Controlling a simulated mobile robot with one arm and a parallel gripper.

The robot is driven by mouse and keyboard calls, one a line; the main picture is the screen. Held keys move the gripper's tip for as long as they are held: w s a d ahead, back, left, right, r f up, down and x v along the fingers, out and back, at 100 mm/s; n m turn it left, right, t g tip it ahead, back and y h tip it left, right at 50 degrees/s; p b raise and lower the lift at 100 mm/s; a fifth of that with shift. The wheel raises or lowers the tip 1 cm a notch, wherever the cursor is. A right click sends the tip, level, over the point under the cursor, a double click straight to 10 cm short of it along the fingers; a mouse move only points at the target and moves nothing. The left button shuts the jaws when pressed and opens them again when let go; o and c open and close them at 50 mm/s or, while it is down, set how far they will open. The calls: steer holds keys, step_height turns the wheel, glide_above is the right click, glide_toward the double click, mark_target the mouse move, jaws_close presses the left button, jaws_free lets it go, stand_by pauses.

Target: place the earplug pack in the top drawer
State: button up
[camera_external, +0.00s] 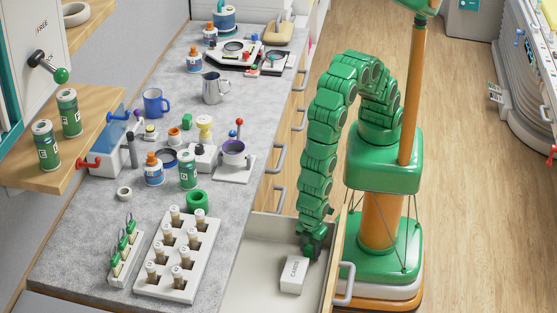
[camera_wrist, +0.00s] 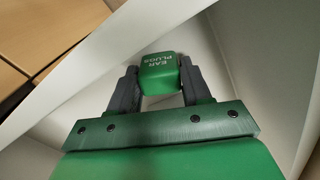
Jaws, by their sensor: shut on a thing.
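The earplug pack (camera_wrist: 158,76) is a small green block with white "EAR PLUGS" lettering in the wrist view. My gripper (camera_wrist: 157,70) is shut on it, with one dark finger on each side. In the external view my gripper (camera_external: 312,240) points down inside the open top drawer (camera_external: 245,288), close to its front wall. The pack is hard to tell from my green wrist there. Whether it touches the drawer floor cannot be told. Pale drawer walls surround the pack in the wrist view.
A white box marked "CARDS" (camera_external: 294,275) lies in the drawer, just below my gripper in the picture. The drawer's left part looks clear.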

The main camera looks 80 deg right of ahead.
mark_target(310, 247)
steer(key=o, duration=1)
step_height(310, 247, up, 12)
steer(key=shift+r, duration=0.1)
steer(key=shift+w, duration=0.1)
stand_by(0.4)
